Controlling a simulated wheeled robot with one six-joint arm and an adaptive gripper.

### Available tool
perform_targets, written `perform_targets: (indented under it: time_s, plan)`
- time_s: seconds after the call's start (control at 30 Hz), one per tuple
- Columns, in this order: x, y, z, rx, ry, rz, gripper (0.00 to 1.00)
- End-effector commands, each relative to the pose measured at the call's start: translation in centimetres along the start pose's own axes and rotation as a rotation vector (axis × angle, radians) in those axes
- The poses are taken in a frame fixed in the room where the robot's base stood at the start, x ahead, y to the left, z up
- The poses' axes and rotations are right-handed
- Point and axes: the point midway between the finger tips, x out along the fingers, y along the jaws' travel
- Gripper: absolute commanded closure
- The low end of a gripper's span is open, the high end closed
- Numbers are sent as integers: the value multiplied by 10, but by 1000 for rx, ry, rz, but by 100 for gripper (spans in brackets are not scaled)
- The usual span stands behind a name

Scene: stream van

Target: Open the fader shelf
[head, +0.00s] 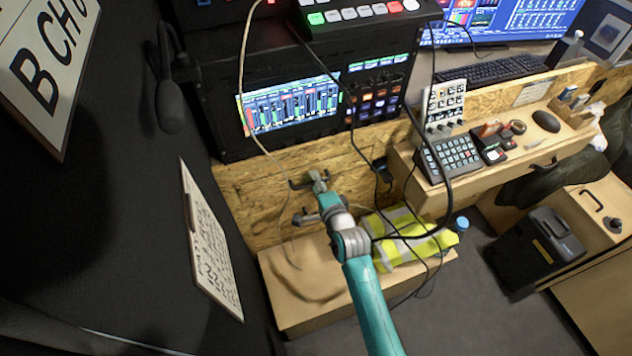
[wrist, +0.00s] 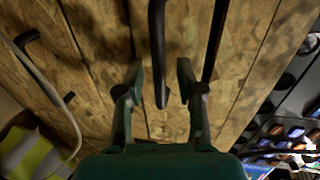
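The fader shelf seems to be the chipboard front (head: 250,196) below the audio mixer; the frames do not label it. It looks closed. A dark bar handle (head: 295,185) on it shows beside my gripper (head: 318,182). In the wrist view my gripper (wrist: 158,70) is open, with its two fingers apart. The dark handle (wrist: 157,35) runs between the fingers, with chipboard (wrist: 100,45) behind it. I see a gap between the handle and each finger, and cannot tell how deep the handle sits.
Black and pale cables (head: 265,140) hang close around my arm. A wooden box (head: 285,285) and a yellow hi-vis vest (head: 385,255) lie below. The mixer (head: 305,105) stands above. A desk with a keypad (head: 450,155) is to the right. Another dark hook-like part (wrist: 26,38) shows left.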

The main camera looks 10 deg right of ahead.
Motion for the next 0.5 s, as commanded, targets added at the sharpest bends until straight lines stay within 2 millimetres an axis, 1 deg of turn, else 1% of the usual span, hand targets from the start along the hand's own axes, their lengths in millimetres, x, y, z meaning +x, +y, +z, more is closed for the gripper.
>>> perform_targets:
  time_s: [0.1,0.33,0.37,0.4,0.47,0.5]
  plan:
    - [4,1,0,0,0,1,63]
    - [4,1,0,0,0,1,63]
    - [4,1,0,0,0,1,65]
    - [4,1,0,0,0,1,75]
    - [4,1,0,0,0,1,90]
    - [4,1,0,-1,0,1,100]
